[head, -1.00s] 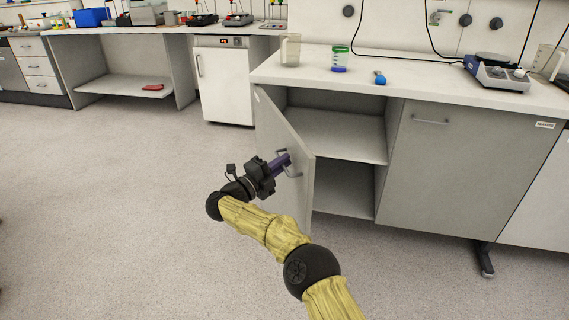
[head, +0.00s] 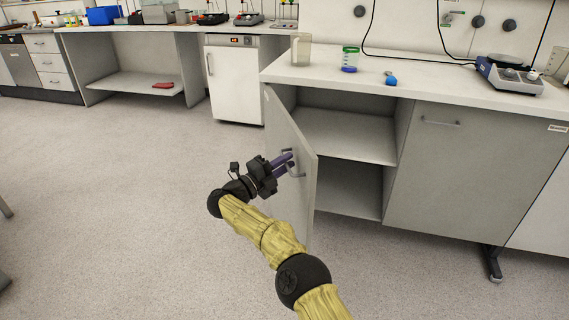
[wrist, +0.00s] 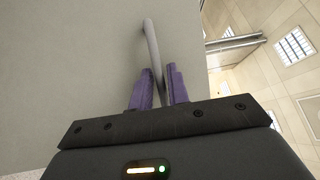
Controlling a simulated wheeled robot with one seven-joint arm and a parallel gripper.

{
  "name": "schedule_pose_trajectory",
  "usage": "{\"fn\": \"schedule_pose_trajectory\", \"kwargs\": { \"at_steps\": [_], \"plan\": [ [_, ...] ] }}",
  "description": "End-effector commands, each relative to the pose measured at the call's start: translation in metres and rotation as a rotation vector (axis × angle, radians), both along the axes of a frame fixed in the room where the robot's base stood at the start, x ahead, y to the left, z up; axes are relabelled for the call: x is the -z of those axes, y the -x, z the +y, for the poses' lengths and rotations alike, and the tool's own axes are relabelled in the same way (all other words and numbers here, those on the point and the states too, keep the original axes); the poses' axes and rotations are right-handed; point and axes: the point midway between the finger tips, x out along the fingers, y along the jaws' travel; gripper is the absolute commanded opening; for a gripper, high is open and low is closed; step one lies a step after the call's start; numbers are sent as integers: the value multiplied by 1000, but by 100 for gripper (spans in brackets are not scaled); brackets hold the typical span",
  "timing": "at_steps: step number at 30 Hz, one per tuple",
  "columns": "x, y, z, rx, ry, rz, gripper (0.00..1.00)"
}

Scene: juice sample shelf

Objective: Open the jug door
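The jug door is the grey cabinet door (head: 285,150) under the bench in the head view. It stands swung well open, hinged on its left, showing the shelves inside. Its curved metal handle (head: 298,174) is on the outer face near the free edge. My gripper (head: 288,161) is at this handle, with two purple fingers spread apart. In the wrist view the handle bar (wrist: 151,42) runs between the fingers of my gripper (wrist: 160,80), one on each side, with narrow gaps.
The cabinet has an inner shelf (head: 345,137). A closed door (head: 450,170) is to its right. A clear jug (head: 301,50), a green-lidded container (head: 350,59) and a blue item (head: 391,78) stand on the bench top. The floor (head: 130,200) to the left is clear.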

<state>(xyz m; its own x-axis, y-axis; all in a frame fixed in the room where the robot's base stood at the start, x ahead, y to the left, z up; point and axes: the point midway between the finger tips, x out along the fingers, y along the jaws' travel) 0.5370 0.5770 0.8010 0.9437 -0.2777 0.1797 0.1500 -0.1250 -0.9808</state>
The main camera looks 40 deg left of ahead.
Motion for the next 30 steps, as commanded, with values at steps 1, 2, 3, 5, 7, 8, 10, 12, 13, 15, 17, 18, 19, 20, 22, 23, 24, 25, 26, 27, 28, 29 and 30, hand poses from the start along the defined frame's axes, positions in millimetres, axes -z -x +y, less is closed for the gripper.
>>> {"fn": "schedule_pose_trajectory", "kwargs": {
  "at_steps": [1, 2, 3, 5, 7, 8, 10, 12, 13, 15, 17, 18, 19, 20, 22, 23, 24, 25, 26, 27, 28, 29, 30],
  "plan": [
    [0, -1, -1, 2, 0, 0, 17],
    [0, -1, -1, 2, 0, 0, 17],
    [0, -1, -1, 2, 0, 0, 17],
    [0, 0, -1, 3, 0, 0, 17],
    [0, 2, 0, 2, 0, 0, 17],
    [0, 4, 1, 2, 0, 0, 17],
    [1, 10, 3, 1, -1, 0, 17],
    [2, 19, 6, 0, 1, -1, 17],
    [3, 24, 7, 0, 1, -1, 17],
    [5, 36, 11, 0, 1, 0, 17],
    [7, 48, 14, -2, 0, 0, 17],
    [9, 55, 16, 0, 0, 0, 17],
    [10, 61, 18, -1, 0, 0, 17],
    [11, 67, 20, -1, 0, 0, 17],
    [14, 80, 24, -1, 1, 0, 17],
    [15, 86, 25, -1, 1, -1, 17],
    [17, 93, 28, -1, 1, -1, 17],
    [18, 99, 29, -1, 1, -1, 17],
    [19, 105, 31, -2, 2, 0, 17],
    [20, 112, 33, -1, 0, -1, 17],
    [22, 118, 35, -1, 0, 0, 17],
    [23, 124, 37, -2, 0, 0, 17],
    [24, 131, 39, -2, 0, 0, 17]
  ]
}}
